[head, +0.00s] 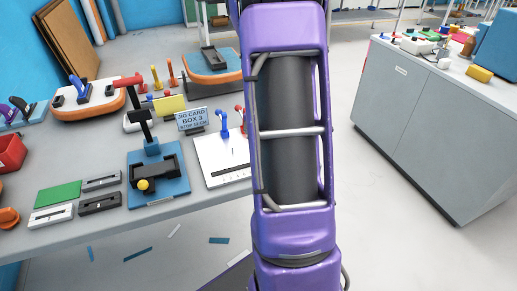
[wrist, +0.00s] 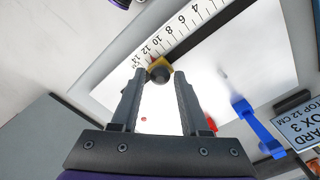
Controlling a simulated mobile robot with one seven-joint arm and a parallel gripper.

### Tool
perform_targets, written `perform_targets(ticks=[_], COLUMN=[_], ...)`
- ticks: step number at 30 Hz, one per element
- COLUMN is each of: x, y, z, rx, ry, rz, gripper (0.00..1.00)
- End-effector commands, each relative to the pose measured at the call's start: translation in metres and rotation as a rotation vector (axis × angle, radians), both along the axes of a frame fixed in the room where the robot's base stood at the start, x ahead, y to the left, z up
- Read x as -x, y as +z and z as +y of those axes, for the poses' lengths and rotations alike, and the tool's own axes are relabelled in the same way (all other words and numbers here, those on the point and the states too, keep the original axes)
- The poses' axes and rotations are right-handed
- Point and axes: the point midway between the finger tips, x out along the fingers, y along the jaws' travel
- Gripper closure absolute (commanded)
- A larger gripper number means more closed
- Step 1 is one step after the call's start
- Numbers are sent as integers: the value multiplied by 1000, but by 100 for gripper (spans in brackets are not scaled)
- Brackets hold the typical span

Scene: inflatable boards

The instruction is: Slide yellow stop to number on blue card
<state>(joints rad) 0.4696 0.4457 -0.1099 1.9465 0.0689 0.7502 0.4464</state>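The blue card (head: 193,120) reads "JIG CARD BOX 3 STOP 12 CM" in the head view; part of it shows in the wrist view (wrist: 302,127). The yellow stop (wrist: 161,63) with its dark round knob sits on the dark rail beside a printed scale (wrist: 180,34), close to the 12 mark. My gripper (wrist: 160,76) is at the stop. Its fingers stand apart on either side of the knob, with what look like narrow gaps. In the head view my arm hides the gripper and stop; part of the white board (head: 212,172) shows.
A blue hook-shaped post (wrist: 257,125) stands beside the card. Left of the white board, a blue board (head: 174,190) carries a dark fixture with a yellow ball (head: 143,185). Several other fixtures crowd the grey table (head: 105,225). A grey cabinet (head: 410,115) stands right, across open floor.

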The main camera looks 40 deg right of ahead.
Motion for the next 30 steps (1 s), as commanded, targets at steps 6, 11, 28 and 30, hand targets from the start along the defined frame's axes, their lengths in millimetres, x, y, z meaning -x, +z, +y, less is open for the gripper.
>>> perform_targets(ticks=[6, 11, 28, 30], x=[0, 0, -1, -1], y=[0, 1, 113, 128], z=[1, 1, 1, 1], rx=[0, -1, 2, 1], ry=[0, 0, 1, 1], rz=[1, 2, -3, -3], gripper=[39, 39, 39, 39])
